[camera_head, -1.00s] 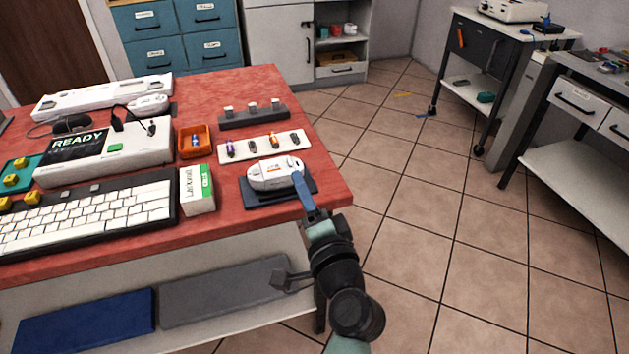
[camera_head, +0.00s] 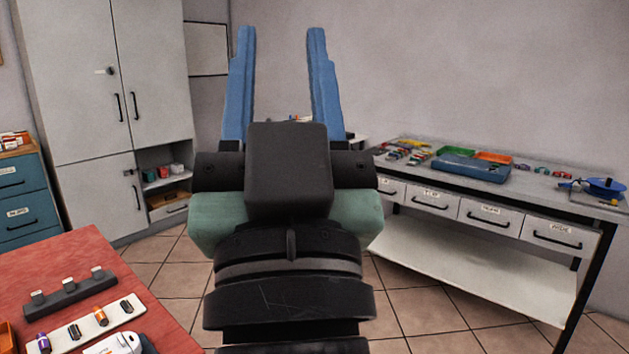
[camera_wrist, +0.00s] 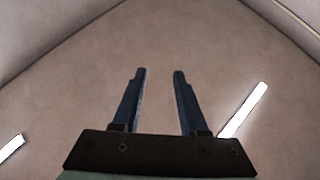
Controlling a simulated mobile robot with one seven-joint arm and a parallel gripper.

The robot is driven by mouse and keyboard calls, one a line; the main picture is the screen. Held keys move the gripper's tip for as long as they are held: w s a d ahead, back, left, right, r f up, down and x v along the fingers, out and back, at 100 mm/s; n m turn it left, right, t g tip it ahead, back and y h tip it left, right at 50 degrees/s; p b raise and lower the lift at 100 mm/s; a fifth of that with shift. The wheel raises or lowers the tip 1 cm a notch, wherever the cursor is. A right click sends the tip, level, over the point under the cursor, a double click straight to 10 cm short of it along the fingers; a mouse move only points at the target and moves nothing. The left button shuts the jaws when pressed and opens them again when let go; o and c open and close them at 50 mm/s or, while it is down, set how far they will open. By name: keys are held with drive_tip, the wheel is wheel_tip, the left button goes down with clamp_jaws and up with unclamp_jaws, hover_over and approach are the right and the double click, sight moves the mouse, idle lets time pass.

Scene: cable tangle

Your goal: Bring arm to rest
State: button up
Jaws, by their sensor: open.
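My gripper (camera_head: 279,75) is raised high in front of the head camera, its two blue fingers pointing up and spread apart. Nothing is between the fingers. In the wrist view my gripper (camera_wrist: 159,80) is also open and empty. It faces a plain surface, seemingly the ceiling, with bright light strips (camera_wrist: 243,111). My gripper touches nothing. My wrist hides the middle of the head view.
The red table (camera_head: 60,258) is at lower left, with a white strip of small parts (camera_head: 90,328) and a dark block with pegs (camera_head: 70,292). A workbench (camera_head: 470,188) with trays stands at right. A tall grey cabinet (camera_head: 95,60) stands at back left. Tiled floor lies between.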

drive_tip(key=s+d+r+h+p, duration=0.1)
drive_tip(key=r+p, duration=1.1)
drive_tip(key=r, duration=0.1)
drive_tip(key=s+d+r+t+h+p, duration=0.1)
drive_tip(key=s+r+p, duration=0.1)
drive_tip(key=r+p, duration=1)
drive_tip(key=shift+r+m+h, duration=0.4)
drive_tip(key=shift+r, duration=0.45)
drive_tip(key=shift+s+a, duration=0.1)
